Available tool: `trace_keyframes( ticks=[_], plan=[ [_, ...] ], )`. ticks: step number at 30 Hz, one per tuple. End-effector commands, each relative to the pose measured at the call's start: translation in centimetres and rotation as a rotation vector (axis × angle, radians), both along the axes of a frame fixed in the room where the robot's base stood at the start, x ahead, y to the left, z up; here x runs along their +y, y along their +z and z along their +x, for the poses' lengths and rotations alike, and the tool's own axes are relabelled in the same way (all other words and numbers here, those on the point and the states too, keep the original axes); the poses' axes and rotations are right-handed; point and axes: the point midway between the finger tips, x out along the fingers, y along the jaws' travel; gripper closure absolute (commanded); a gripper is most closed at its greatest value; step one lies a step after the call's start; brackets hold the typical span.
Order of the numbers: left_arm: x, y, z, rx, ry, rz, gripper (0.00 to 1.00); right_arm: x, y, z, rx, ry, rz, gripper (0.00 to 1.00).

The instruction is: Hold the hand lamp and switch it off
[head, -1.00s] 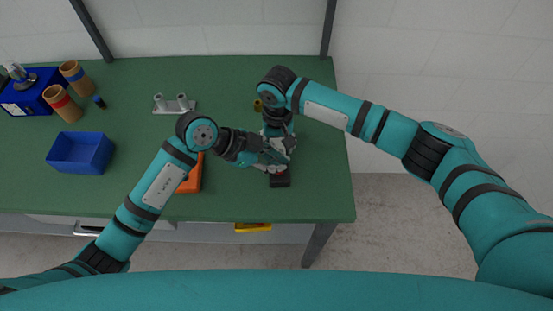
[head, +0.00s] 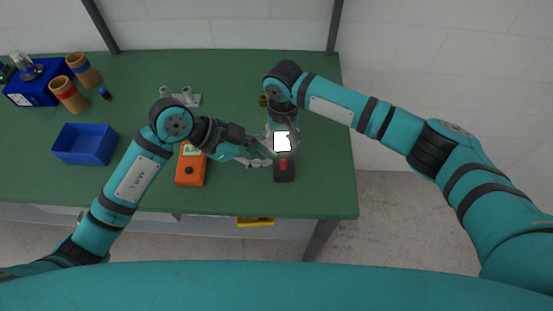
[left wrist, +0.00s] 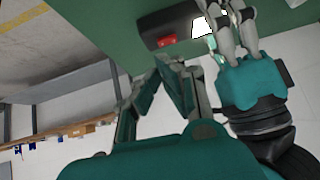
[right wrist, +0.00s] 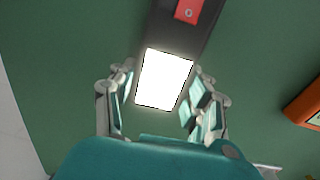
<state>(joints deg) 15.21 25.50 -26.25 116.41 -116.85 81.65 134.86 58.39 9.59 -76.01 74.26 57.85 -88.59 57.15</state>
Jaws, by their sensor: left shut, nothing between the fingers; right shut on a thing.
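The hand lamp (head: 284,175) is a dark bar lying on the green table, with a red switch (head: 283,164) near its front end. Its panel (head: 282,141) glows bright white. My right gripper (right wrist: 163,88) is shut on the lamp, one finger on each side of the glowing panel; the red switch (right wrist: 188,9) shows beyond it. My left gripper (head: 264,160) is shut and empty, just left of the lamp. In the left wrist view, its fingertips (left wrist: 170,62) are apart from the lamp (left wrist: 160,24) and its red switch (left wrist: 166,41).
An orange meter (head: 190,170) lies left of the lamp, by my left forearm. A grey holder (head: 180,98) stands behind it. A blue bin (head: 84,144), brown cups (head: 68,95) and a blue box (head: 36,84) are at the left. The table right of the lamp is clear.

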Motion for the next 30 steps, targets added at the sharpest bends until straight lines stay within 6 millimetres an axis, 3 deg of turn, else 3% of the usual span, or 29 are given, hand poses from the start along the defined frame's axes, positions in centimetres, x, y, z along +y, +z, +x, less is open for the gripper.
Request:
trace_keyframes(
  ticks=[3, 9, 19, 23, 30],
  plan=[
    [1.5, 1.5, -0.2, -0.004, 0.001, 0.001, 1.0, 0.0, 0.0, 0.0, 0.0, 0.0, 0.0, 0.92],
    [2.7, 2.9, -0.5, -0.004, 0.001, -0.002, 1.0, 0.0, 0.0, 0.0, 0.001, 0.0, 0.0, 0.92],
    [2.8, 3.1, -0.5, -0.005, 0.001, -0.003, 1.0, 0.0, 0.0, 0.0, 0.001, 0.0, 0.0, 0.92],
    [3.2, 3.6, 0.9, -0.063, 0.002, 0.004, 1.0, 0.0, 0.0, 0.0, 0.001, 0.0, 0.0, 0.92],
    [3.0, 3.5, 0.8, -0.06, 0.001, 0.003, 1.0, 0.0, 0.0, 0.0, 0.001, 0.0, 0.0, 0.92]
  ],
)
